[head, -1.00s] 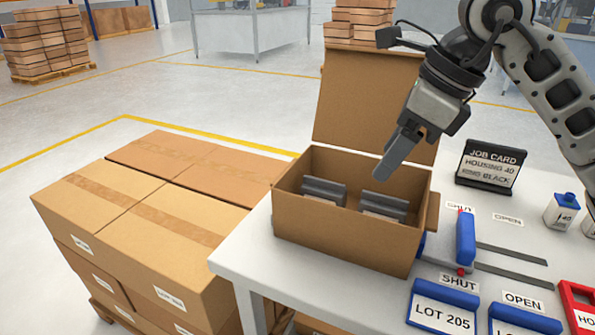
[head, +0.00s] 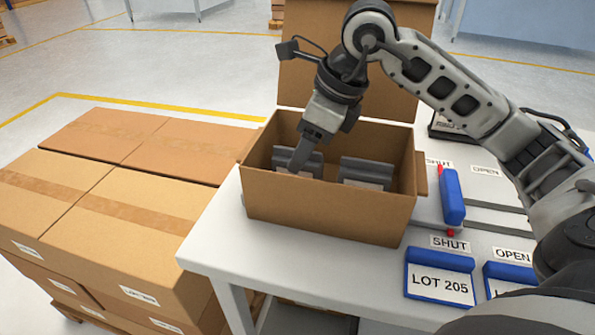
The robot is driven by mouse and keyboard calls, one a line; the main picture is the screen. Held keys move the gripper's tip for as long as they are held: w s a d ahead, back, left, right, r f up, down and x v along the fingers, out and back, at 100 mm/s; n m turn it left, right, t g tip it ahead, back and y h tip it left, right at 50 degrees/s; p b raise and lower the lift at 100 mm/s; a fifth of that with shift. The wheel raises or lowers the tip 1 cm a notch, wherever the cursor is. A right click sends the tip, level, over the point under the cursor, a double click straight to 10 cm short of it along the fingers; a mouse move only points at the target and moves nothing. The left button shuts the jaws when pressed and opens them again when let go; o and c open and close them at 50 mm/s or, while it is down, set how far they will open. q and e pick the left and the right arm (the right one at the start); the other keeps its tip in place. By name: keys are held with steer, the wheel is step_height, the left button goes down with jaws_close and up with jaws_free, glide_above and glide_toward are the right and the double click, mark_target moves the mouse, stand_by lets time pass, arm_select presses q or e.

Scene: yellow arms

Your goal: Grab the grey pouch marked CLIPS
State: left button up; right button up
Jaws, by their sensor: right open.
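Two grey pouches stand side by side in an open cardboard box (head: 325,210) on the white table. One is the left pouch (head: 282,158) and the other is the right pouch (head: 367,168). Each has a pale label low on its front, but no lettering can be read, so I cannot tell which is marked CLIPS. My right gripper (head: 301,158) is open and points down into the box at the left pouch, with its fingers overlapping the pouch's top in the picture. Whether it touches the pouch is unclear. My left gripper is not in view.
The box's raised lid (head: 300,85) stands behind my gripper. A blue slider (head: 452,196) between SHUT and OPEN labels and a LOT 205 holder (head: 440,282) are right of the box. Stacked cartons (head: 110,220) stand left of the table.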

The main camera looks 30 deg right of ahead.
steer(key=x, duration=0.5)
steer(key=shift+r, duration=0.1)
steer(key=c, duration=1.1)
